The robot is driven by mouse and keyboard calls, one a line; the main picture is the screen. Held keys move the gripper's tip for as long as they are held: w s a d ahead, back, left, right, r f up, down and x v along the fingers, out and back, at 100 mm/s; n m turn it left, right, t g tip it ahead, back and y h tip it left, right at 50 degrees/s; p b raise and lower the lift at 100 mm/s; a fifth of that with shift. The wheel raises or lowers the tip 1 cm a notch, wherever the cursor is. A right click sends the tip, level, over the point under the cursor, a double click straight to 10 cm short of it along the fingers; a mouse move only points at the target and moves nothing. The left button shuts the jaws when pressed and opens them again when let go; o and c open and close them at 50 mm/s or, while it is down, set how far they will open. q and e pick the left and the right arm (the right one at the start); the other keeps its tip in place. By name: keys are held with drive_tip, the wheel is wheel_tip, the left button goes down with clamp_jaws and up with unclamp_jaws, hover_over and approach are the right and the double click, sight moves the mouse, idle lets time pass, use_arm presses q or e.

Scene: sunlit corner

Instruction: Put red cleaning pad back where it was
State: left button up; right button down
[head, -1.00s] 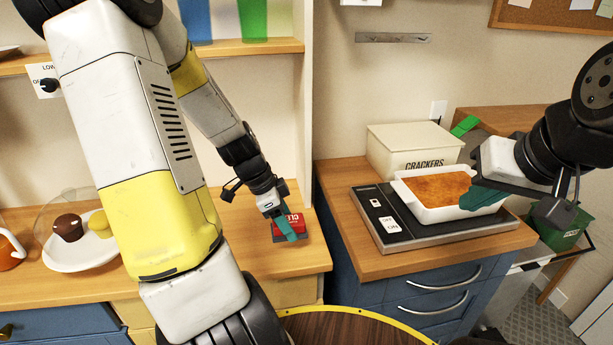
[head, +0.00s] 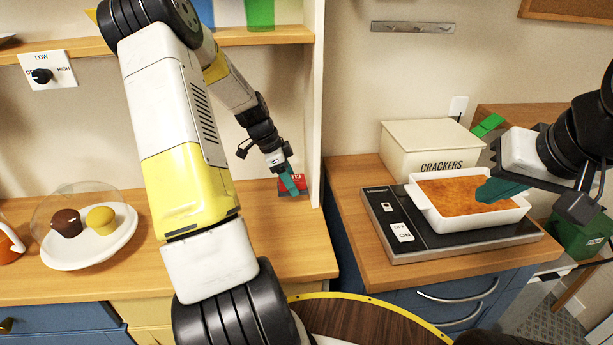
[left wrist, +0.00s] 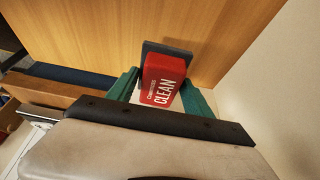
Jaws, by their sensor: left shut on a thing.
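The red cleaning pad (left wrist: 162,80), lettered CLEAN and with a dark grey base, is between the green fingers of my left gripper (left wrist: 155,92). In the head view the red pad (head: 298,180) shows behind the fingers of my left gripper (head: 289,184), at the back right of the wooden counter, beside the shelf's upright side panel. The left gripper is shut on it. Whether the pad touches the counter is hard to tell.
The white dish (head: 430,218) of orange-brown food stands on a black hot plate (head: 388,215) with switches. A crackers box (head: 425,150) is behind it. A plate of cupcakes (head: 75,260) under a clear dome is at left. The counter's front middle (head: 285,250) is clear.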

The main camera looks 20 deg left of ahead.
use_arm(q)
drive_tip(key=shift+w+a+f, duration=0.1)
drive_tip(key=shift+w+a, duration=0.2)
drive_tip(key=shift+w, duration=0.15)
drive_tip(key=shift+w+f, duration=0.15)
drive_tip(key=shift+f, duration=1.6)
drive_tip(key=shift+f, duration=0.1)
drive_tip(key=o, duration=1.3)
drive_tip(key=v, duration=0.6)
drive_tip(key=shift+a+f, duration=0.1)
drive_tip(key=s+a, duration=0.1)
drive_tip(key=a, duration=0.2)
drive_tip(key=s+a, duration=0.2)
drive_tip(key=a, duration=0.1)
drive_tip(key=s+a, duration=0.1)
drive_tip(key=a, duration=0.2)
drive_tip(key=shift+s+a+f, duration=0.2)
drive_tip(key=shift+s, duration=0.1)
drive_tip(key=shift+s+a, duration=0.25)
drive_tip(key=shift+a, duration=0.25)
